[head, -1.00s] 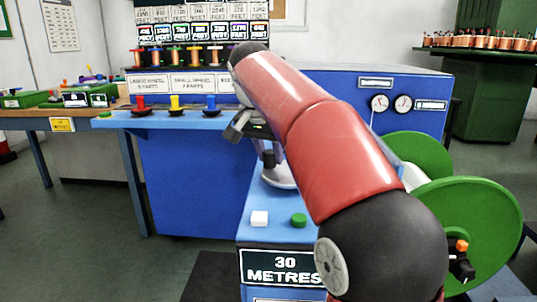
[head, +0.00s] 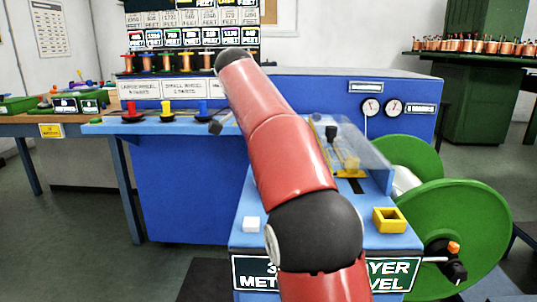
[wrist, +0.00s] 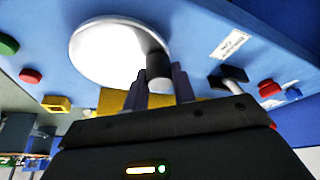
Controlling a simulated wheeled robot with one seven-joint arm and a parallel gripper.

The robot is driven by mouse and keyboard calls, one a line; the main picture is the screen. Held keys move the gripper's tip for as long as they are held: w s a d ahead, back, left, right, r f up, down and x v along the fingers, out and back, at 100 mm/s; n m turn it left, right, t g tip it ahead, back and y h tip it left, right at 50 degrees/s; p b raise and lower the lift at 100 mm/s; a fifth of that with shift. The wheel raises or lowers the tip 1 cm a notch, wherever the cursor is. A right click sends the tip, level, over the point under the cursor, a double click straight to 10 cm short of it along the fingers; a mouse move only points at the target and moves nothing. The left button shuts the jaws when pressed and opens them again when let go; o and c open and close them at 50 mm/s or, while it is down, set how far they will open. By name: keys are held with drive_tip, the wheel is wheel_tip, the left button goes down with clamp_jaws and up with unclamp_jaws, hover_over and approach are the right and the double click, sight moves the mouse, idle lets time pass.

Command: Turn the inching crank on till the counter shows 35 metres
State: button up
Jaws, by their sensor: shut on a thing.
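In the wrist view my gripper (wrist: 163,92) is shut on the black knob (wrist: 156,62) of the inching crank. The crank's white disc (wrist: 100,50) lies behind the knob on the blue bench top. In the head view my red arm hides the crank and my gripper. The counter is the dark sign (head: 252,273) on the bench front. My arm covers part of it. Only a first digit 3 and the start of METRES show, so the full reading cannot be told.
A green reel (head: 465,240) with a dark handle stands at the right. A yellow square frame (head: 389,221) and a white button (head: 251,224) sit on the bench top. A clear guard (head: 358,150) stands behind them. Red, yellow and blue spools line the back shelf.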

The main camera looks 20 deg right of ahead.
idle(0.4)
drive_tip(key=o, duration=1)
